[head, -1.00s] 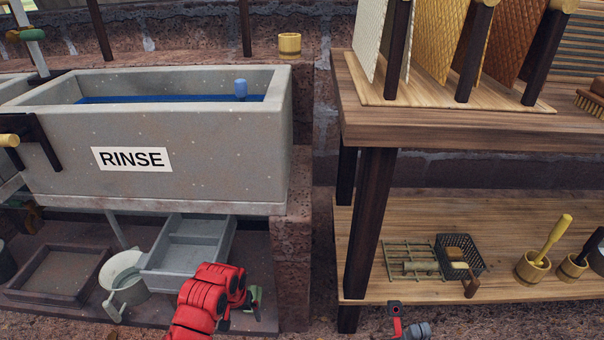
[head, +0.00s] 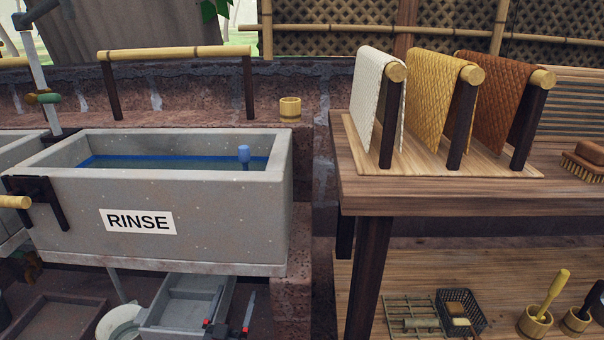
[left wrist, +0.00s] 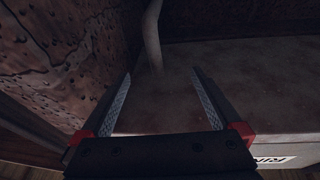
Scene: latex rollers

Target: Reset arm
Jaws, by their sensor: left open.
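My left gripper (head: 232,302) shows at the bottom of the head view, in front of the grey trays under the rinse basin. Its two fingers point up and stand apart with nothing between them. In the left wrist view the open, empty fingers (left wrist: 162,88) show large, with red parts at their bases. Beyond them are a dark rough wall and a grey-brown surface. Part of a white label (left wrist: 275,161) shows at the lower right there. My right gripper is not in view.
The stone basin (head: 245,215) labelled RINSE holds water. Right of it, a wooden table (head: 440,190) carries white, yellow and brown textured sheets on rods and a brush (head: 585,160). The lower shelf holds a grid, a dark basket (head: 462,310) and wooden cups.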

